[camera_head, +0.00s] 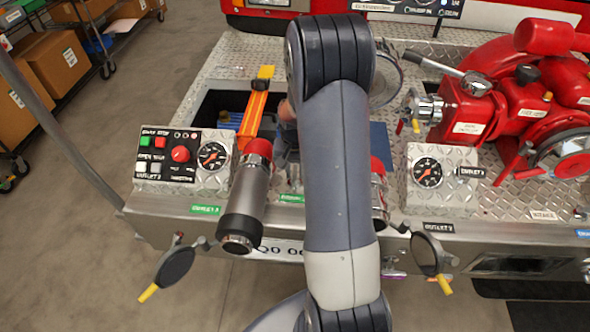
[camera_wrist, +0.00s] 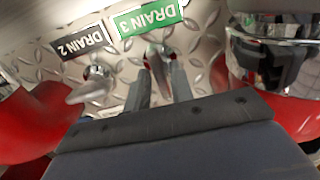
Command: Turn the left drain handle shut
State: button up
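In the wrist view a green DRAIN 3 label (camera_wrist: 150,18) and a dark DRAIN 2 label (camera_wrist: 83,41) lie on silver tread plate. A small metal lever handle (camera_wrist: 160,70) is below DRAIN 3, between the two grey fingers of my gripper (camera_wrist: 161,80). The fingers stand apart on either side of it; firm contact is not clear. A second metal lever handle (camera_wrist: 88,86) is below DRAIN 2, left of the fingers, slanting down to the left. In the head view my arm hides most of the drain area and my gripper.
In the head view a silver outlet with a red collar (camera_head: 246,195) stands left of my arm, and another outlet is partly hidden on its right. A control panel (camera_head: 168,158) is at left, a gauge (camera_head: 428,173) and red pump (camera_head: 520,90) at right. An orange tool (camera_head: 254,110) lies behind.

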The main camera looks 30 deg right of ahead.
grip_shut()
jog(key=shift+m, duration=0.3)
jog(key=m+b, duration=0.1)
jog(key=m, duration=0.2)
jog(key=shift+m, duration=0.3)
jog(key=m+b, duration=0.1)
jog(key=m, duration=0.2)
jog(key=shift+m, duration=0.4)
jog(key=m+b, duration=0.1)
jog(key=m, duration=0.4)
jog(key=shift+m, duration=2.4)
jog(key=shift+o, duration=1.4)
grip_release()
